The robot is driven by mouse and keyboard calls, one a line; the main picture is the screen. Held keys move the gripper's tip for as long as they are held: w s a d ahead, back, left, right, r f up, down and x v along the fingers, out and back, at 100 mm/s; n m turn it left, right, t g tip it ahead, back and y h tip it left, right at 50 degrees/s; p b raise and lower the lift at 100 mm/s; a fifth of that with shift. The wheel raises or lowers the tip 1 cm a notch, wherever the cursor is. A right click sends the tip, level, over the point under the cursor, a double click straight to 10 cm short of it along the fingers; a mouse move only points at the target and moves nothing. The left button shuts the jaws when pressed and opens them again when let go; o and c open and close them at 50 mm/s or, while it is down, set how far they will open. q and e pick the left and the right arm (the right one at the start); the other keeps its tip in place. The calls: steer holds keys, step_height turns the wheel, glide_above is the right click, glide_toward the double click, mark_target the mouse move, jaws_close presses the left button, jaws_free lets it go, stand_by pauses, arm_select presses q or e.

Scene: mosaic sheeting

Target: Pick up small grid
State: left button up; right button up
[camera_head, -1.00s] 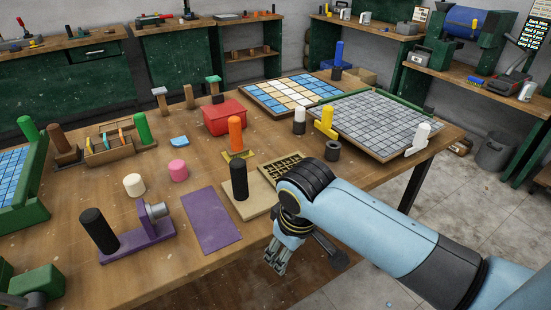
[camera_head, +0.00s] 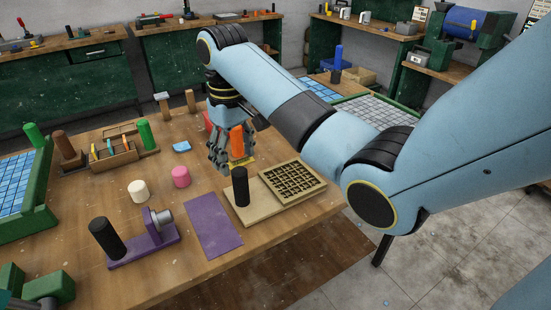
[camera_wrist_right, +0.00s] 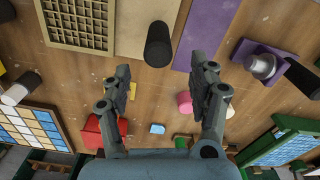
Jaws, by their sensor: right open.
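The small grid (camera_head: 292,182) is a beige square lattice with dark cells. It sits at the table's front edge on the right end of a beige board (camera_head: 243,212) with an upright black handle (camera_head: 240,187). In the right wrist view the grid (camera_wrist_right: 77,22) is at the top left. My right gripper (camera_head: 228,158) points down over the table, left of and behind the grid, near the orange handle (camera_head: 237,138). Its fingers (camera_wrist_right: 160,78) are spread and empty in the wrist view. My left gripper is not in view.
A purple mat (camera_head: 213,224) lies left of the board. A red box (camera_wrist_right: 92,132) is near the gripper. My right arm hides part of the right side of the table.

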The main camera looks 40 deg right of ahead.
mark_target(240, 186)
step_height(240, 186, down, 10)
steer(key=shift+d+r+p, duration=0.1)
steer(key=shift+r+p, duration=0.15)
steer(key=shift+p, duration=0.1)
jaws_close()
stand_by(0.4)
